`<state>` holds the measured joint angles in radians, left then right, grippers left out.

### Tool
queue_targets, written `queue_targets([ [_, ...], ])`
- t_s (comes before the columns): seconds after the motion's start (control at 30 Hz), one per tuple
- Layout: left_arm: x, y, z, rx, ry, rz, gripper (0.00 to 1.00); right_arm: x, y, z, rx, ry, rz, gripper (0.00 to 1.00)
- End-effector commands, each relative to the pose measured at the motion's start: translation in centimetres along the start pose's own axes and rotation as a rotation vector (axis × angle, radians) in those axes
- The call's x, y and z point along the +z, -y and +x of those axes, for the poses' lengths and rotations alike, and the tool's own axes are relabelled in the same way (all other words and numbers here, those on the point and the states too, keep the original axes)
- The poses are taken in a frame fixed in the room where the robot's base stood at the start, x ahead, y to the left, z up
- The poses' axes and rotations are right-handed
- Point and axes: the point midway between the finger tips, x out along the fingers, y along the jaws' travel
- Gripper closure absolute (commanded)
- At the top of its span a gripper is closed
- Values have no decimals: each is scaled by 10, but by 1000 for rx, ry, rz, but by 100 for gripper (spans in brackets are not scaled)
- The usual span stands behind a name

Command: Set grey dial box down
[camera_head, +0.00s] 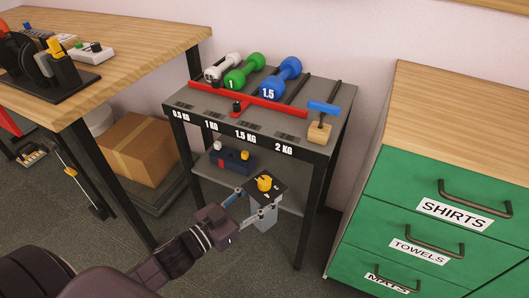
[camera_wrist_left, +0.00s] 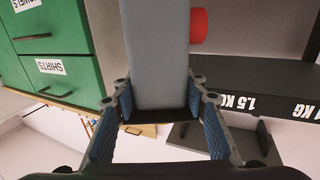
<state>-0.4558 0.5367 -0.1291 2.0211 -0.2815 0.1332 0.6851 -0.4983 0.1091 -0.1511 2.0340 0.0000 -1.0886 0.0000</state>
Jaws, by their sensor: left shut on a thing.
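The grey dial box (camera_head: 266,218) has a dark top with a yellow dial (camera_head: 265,183). My left gripper (camera_head: 257,204) is shut on it, one finger on each side. The box is upright at the front edge of the rack's lower shelf (camera_head: 290,200); I cannot tell whether it touches the shelf. In the left wrist view the box's grey body (camera_wrist_left: 158,50) fills the space between the blue-padded fingers (camera_wrist_left: 160,105). A red round part (camera_wrist_left: 198,25) shows beside it. My right gripper is not in view.
A dark blue box (camera_head: 232,161) with knobs stands on the lower shelf, left of the grey box. Dumbbells, including a blue one (camera_head: 280,79), and a blue-handled tool (camera_head: 321,117) are on the rack top. Green drawers (camera_head: 420,205) stand at right, a cardboard box (camera_head: 137,148) at left.

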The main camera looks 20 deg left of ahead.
Motion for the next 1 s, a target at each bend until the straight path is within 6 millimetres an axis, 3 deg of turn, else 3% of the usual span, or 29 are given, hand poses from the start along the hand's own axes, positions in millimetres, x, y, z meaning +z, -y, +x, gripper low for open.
queue_targets([
  [0.1, -11, 6, 0, 9, -9, -1, 100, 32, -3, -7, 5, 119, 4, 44],
  [0.27, -13, 10, 4, 14, -14, -1, 100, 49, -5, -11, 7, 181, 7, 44],
  [1.0, -14, 60, 128, 13, -16, 1, 100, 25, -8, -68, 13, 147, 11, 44],
])
